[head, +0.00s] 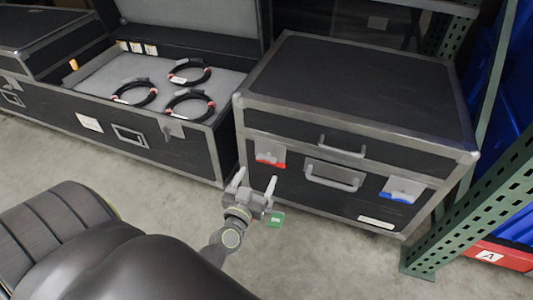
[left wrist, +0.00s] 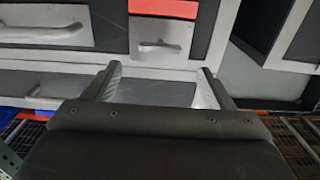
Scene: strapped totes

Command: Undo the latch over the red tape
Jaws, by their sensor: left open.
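The closed black case (head: 360,95) with metal edges stands at the right in the head view. On its front, left of the handle (head: 333,176), is a grey latch (head: 270,151) over red tape (head: 268,163). In the left wrist view, which looks upside down, the latch plate (left wrist: 160,38) is at top centre, with the red tape (left wrist: 163,8) at the top edge. My left gripper (head: 254,180) is open and empty in front of the case, just below the latch in the picture. Its fingertips (left wrist: 159,72) appear apart from the latch. My right gripper is out of view.
A second latch over blue tape (head: 393,195) is right of the handle. An open case (head: 170,145) with several coiled cables (head: 190,104) stands to the left. A green rack post (head: 465,200) stands close on the right.

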